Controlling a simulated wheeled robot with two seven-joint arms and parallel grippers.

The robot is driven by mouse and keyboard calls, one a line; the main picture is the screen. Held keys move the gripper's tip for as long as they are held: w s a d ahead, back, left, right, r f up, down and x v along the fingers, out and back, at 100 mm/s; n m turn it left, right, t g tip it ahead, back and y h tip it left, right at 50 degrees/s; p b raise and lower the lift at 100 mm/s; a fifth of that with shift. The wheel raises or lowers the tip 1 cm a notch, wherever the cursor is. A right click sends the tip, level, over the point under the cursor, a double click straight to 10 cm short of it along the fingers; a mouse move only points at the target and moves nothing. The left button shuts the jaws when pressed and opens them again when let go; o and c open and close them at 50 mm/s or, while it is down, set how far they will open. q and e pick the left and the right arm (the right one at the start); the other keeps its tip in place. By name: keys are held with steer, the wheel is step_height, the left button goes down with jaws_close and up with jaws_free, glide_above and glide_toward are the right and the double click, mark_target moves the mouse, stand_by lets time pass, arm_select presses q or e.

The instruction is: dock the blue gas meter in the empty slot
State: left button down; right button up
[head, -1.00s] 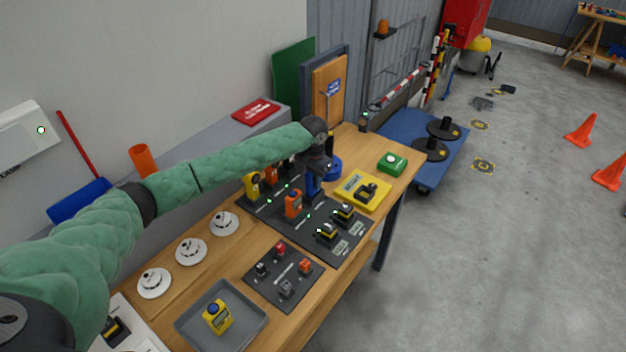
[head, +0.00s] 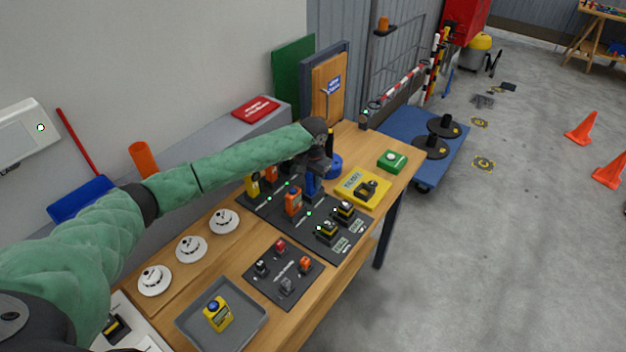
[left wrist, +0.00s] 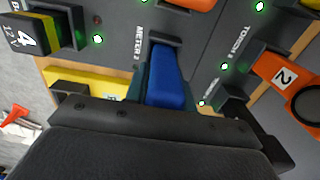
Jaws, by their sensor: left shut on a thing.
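The blue gas meter (head: 311,184) is between the jaws of my left gripper (head: 314,172), upright over the back right part of the dark dock board (head: 306,230). In the left wrist view the blue meter (left wrist: 167,78) shows between the fingers, close to a dark cradle (left wrist: 164,39) beside the label "METER 2". I cannot tell whether the meter is fully seated in it. My right gripper is not in view.
An orange device (head: 293,203) and a yellow meter (head: 253,183) stand on the board. Black-and-yellow packs (head: 328,231) sit at its front. A yellow case (head: 362,188) lies just right. A grey tray (head: 249,302) holds another yellow meter (head: 218,314).

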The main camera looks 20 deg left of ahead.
arm_select(q)
steer(key=shift+f, duration=0.95)
stand_by(0.7)
steer(key=c, duration=1.1)
jaws_free()
steer(key=shift+s, duration=0.1)
steer(key=shift+f, duration=0.1)
